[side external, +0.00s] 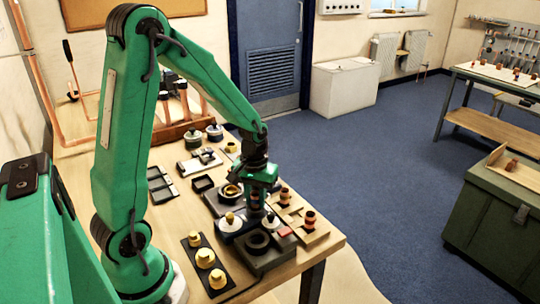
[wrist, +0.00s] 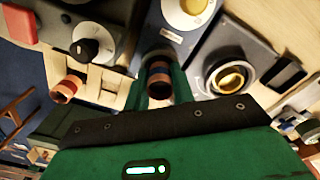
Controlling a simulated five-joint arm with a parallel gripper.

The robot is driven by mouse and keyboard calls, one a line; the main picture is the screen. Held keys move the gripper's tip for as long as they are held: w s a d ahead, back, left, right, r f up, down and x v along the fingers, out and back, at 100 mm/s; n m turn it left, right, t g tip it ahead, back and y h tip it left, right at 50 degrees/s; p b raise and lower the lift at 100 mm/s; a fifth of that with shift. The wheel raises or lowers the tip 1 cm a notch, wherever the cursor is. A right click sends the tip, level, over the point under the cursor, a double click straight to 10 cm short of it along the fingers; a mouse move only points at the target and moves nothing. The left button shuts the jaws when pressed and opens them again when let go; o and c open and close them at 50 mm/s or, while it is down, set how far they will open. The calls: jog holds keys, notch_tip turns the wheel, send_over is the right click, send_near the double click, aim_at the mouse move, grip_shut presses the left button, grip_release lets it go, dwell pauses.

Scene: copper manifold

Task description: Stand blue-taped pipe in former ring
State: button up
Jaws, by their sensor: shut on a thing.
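My gripper (wrist: 160,88) is shut on the blue-taped pipe (wrist: 157,80), a short copper piece with a dark blue band, seen end-on between the fingers in the wrist view. In the side view my gripper (side external: 256,203) is low over the fixtures, and the pipe is mostly hidden there. A dark ring (side external: 258,240) sits on a grey block in front of the gripper. A gold-lined ring (side external: 231,190) sits on a dark block to its left and also shows in the wrist view (wrist: 232,78). I cannot tell for certain which one is the former ring.
Copper pieces (side external: 310,218) stand on a wooden holder right of the gripper. A white round plate with a gold knob (side external: 230,220) is close by. The table edge is near on the right.

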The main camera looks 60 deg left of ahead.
aim_at(255, 195)
jog(key=shift+f, duration=0.1)
jog(key=o, duration=0.7)
jog(key=shift+r, duration=5.5)
jog(key=shift+s+d+r+m+t, duration=0.95)
jog(key=shift+s+d+r+m, duration=0.4)
jog(key=shift+s, duration=0.4)
jog(key=shift+s+d+r+m+t, duration=0.9)
jog(key=shift+s+d+r+m, duration=0.4)
jog(key=shift+s+d, duration=0.45)
jog(key=shift+s+d+r+m+t, duration=1.05)
jog(key=shift+s+d+r, duration=0.4)
jog(key=shift+s, duration=0.35)
